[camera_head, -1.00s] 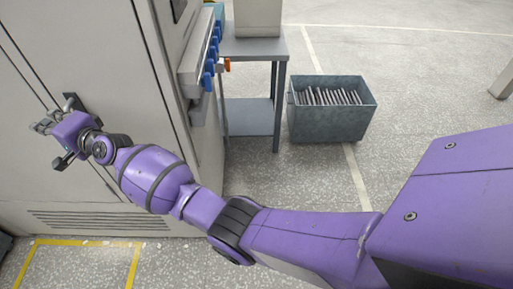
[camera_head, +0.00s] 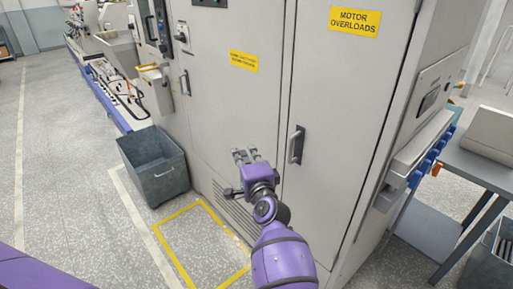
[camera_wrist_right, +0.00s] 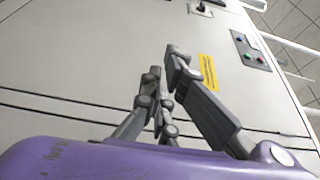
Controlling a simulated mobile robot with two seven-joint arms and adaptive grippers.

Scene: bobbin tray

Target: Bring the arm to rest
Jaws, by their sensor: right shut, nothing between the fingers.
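My right arm, purple with dark joints, reaches up from the bottom of the head view in front of a tall light-grey cabinet (camera_head: 335,140). My right gripper (camera_head: 246,155) is at its end, near the lower part of the cabinet doors and left of a door handle (camera_head: 295,144). In the right wrist view the gripper (camera_wrist_right: 162,75) has its grey fingers together, with nothing held. The cabinet front fills the background there. I cannot tell whether the gripper touches the door. A purple part of mine shows at the lower left of the head view; my left gripper is not in view.
A grey bin (camera_head: 153,166) stands on the floor left of the cabinet. A yellow floor outline (camera_head: 172,254) lies before the cabinet. At the right are a rail with blue parts (camera_head: 418,160), a grey table (camera_head: 475,166) and another bin (camera_head: 490,265). Floor at the left is clear.

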